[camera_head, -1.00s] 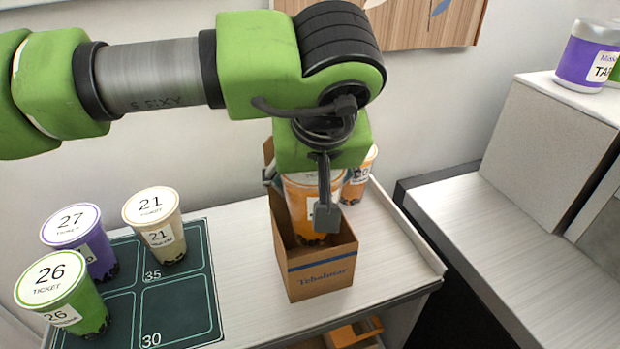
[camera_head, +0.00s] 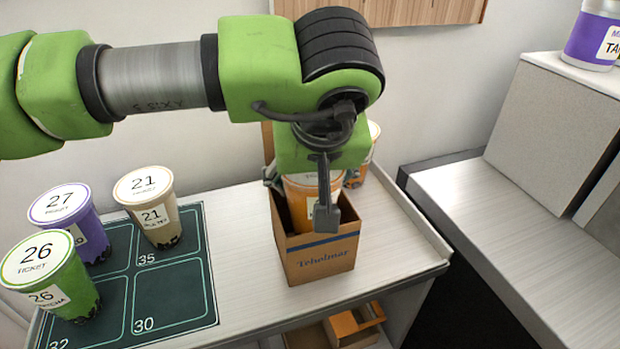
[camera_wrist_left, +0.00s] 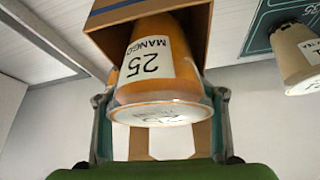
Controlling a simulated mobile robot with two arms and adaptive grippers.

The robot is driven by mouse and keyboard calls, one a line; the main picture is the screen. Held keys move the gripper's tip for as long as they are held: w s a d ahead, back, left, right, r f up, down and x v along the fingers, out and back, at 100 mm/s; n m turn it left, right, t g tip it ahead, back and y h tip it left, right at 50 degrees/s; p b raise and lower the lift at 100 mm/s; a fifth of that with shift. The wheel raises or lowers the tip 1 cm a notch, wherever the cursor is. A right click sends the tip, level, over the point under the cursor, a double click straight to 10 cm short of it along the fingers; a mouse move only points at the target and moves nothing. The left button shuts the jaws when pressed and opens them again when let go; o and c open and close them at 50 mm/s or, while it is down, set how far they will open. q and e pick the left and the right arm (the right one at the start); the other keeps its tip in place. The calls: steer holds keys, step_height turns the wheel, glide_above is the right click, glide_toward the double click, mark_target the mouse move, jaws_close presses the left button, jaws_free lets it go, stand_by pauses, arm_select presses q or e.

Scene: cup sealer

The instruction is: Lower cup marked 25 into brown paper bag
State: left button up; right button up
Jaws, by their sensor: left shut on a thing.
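The orange cup marked 25 (camera_wrist_left: 158,62) is upside down in the left wrist view, its label reading 25 and MANGO. In the head view the cup (camera_head: 301,205) is upright, its lower part inside the brown paper bag (camera_head: 318,264). The bag also shows in the left wrist view (camera_wrist_left: 196,22). My left gripper (camera_head: 300,195) is shut on the cup near its lid, with one finger on each side. The cup's bottom is hidden by the bag's walls. My right gripper is not in view.
Cups 26 (camera_head: 52,280), 27 (camera_head: 72,222) and 21 (camera_head: 148,205) stand on the dark marked mat (camera_head: 175,300) at left. Another orange cup (camera_head: 372,150) stands behind the bag. A raised tray edge (camera_head: 415,222) lies to the right.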

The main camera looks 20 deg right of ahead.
arm_select(q)
steer(key=shift+f, duration=0.1)
stand_by(0.7)
steer(key=o, duration=1.8)
